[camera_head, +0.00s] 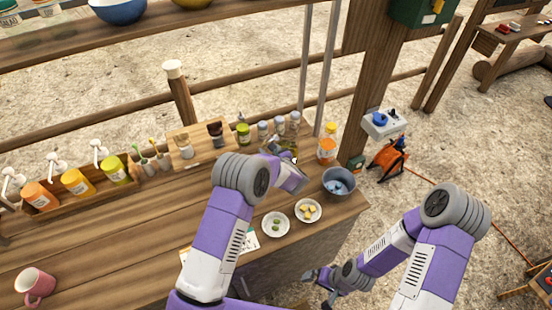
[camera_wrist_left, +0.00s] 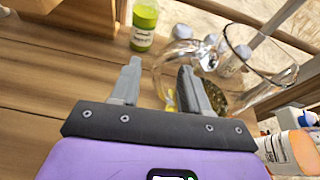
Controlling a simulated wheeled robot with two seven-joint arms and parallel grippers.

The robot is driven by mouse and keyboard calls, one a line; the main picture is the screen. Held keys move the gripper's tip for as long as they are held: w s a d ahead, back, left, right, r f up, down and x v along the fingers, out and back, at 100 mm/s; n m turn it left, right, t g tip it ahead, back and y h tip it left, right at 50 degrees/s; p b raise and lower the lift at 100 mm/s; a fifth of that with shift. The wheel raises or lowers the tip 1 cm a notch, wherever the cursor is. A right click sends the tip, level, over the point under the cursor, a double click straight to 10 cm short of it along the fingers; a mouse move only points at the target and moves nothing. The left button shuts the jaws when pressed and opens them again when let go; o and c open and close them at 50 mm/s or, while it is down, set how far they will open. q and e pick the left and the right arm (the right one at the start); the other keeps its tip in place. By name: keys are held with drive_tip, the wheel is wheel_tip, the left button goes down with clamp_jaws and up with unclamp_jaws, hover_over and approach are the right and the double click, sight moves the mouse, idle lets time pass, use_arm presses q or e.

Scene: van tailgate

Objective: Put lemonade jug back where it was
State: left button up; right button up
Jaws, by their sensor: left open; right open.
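The lemonade jug, a clear glass jug with a handle, stands on the wooden counter (camera_head: 130,225) near its back right corner. In the head view the jug (camera_head: 289,140) is partly hidden behind my left gripper (camera_head: 290,163). In the left wrist view the jug (camera_wrist_left: 262,62) is at the upper right, its handle toward my gripper. My left gripper (camera_wrist_left: 158,70) is open, with the handle just beyond and partly behind its right finger. I cannot tell whether they touch. My right gripper (camera_head: 322,277) is open and empty, low beside the counter's front edge.
An orange bottle (camera_head: 326,145) stands just right of the jug. A green-lidded jar (camera_wrist_left: 144,24) and several small shakers stand left of it. A blue-grey bucket (camera_head: 339,184) and two small plates (camera_head: 276,224) (camera_head: 308,211) are in front. The counter's left middle is clear.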

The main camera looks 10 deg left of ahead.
use_arm(q)
drive_tip(key=v, duration=0.9)
drive_tip(key=shift+s, duration=0.15)
drive_tip(key=shift+d, duration=0.1)
